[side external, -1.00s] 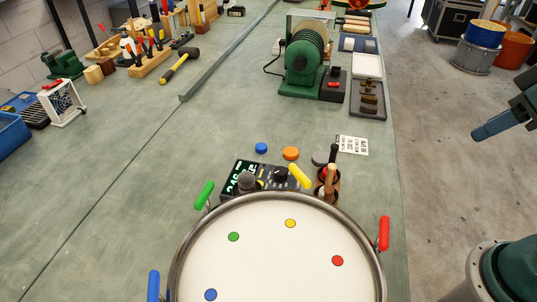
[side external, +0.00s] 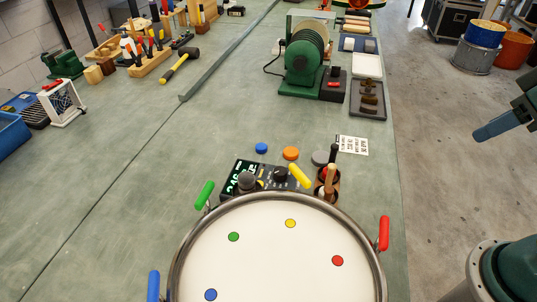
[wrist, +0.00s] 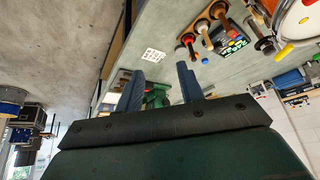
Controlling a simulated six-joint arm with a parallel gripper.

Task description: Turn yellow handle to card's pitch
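The drum (side external: 275,255) has a white head with blue, green, yellow and red dots near its metal rim. The yellow handle (side external: 300,176) stands at the far rim, tilted, beside the yellow dot; it also shows in the wrist view (wrist: 283,52). The white printed card (side external: 352,145) lies flat beyond the drum and also shows in the wrist view (wrist: 153,54); its print is too small to read surely. A black tuner box with a lit green display (side external: 238,182) stands behind the rim. My gripper (wrist: 160,83) is open and empty, well away from the handle, off the bench's right side.
Green (side external: 204,194), red (side external: 384,233) and blue (side external: 154,285) handles stand around the rim. A wooden holder with sticks (side external: 327,185) stands close right of the yellow handle. Blue, orange and grey discs lie behind. A green machine (side external: 303,65) stands farther back.

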